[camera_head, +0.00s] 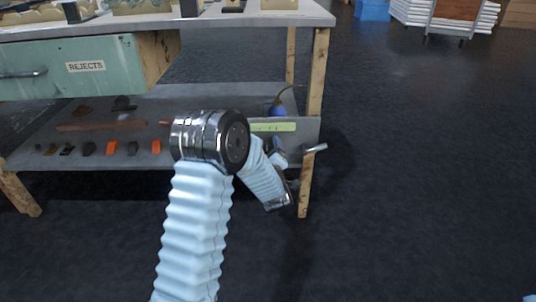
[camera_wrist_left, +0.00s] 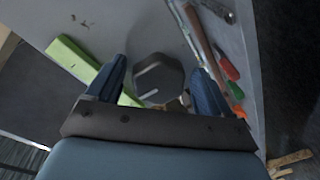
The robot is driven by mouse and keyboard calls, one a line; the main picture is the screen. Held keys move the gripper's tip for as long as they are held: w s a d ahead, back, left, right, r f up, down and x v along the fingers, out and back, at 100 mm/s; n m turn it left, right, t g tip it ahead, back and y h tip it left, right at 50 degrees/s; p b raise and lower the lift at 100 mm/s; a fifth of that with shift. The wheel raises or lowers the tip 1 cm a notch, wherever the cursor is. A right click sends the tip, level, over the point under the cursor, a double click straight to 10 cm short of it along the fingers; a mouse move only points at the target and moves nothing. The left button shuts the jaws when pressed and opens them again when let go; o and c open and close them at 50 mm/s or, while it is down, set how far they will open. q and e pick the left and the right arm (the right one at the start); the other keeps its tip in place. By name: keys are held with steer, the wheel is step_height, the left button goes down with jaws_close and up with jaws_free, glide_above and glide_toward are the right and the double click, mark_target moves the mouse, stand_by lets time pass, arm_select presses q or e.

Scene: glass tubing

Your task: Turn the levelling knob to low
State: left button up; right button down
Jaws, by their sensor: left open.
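A dark grey, faceted round knob (camera_wrist_left: 158,78) shows in the left wrist view, on a grey surface beside a light green strip (camera_wrist_left: 75,62). My left gripper (camera_wrist_left: 160,82) is open, with one blue finger on each side of the knob and a visible gap on both sides. I cannot tell whether the fingertips are level with it. In the head view my left gripper (camera_head: 281,160) is at the bench's lower right front, below the green strip (camera_head: 273,127). The knob cannot be made out there. My right gripper is not in view.
The bench (camera_head: 250,20) has a green drawer (camera_head: 85,68) labelled REJECTS above a lower shelf (camera_head: 225,98). Several small black and orange items lie along that shelf. A wooden leg (camera_head: 305,190) and a metal lever (camera_head: 315,148) are close to my gripper.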

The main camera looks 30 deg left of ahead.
arm_select(q)
steer(key=v, duration=1.3)
steer(key=shift+s+d+p, duration=0.25)
steer(key=shift+s+p, duration=0.05)
steer(key=shift+p, duration=0.15)
steer(key=s+d+f+m+g+h, duration=0.25)
steer(key=d+f+m+h, duration=0.2)
steer(key=f, duration=0.55)
steer(key=s+d+f+m+g+h, duration=0.25)
steer(key=d+f+m+h, duration=0.2)
steer(key=f, duration=0.65)
steer(key=s+d+f+m+g+h, duration=0.3)
steer(key=s+d+f+g, duration=0.1)
steer(key=s, duration=0.3)
steer(key=s+d+f+m+g+h, duration=0.2)
steer(key=s+d+f+g, duration=0.25)
steer(key=s, duration=0.35)
step_height(320, 180, up, 16)
steer(key=p, duration=1.6)
steer(key=shift+d+r+m+h+p, duration=0.15)
steer(key=shift+d+m+h+p, duration=0.15)
steer(key=shift+p, duration=0.1)
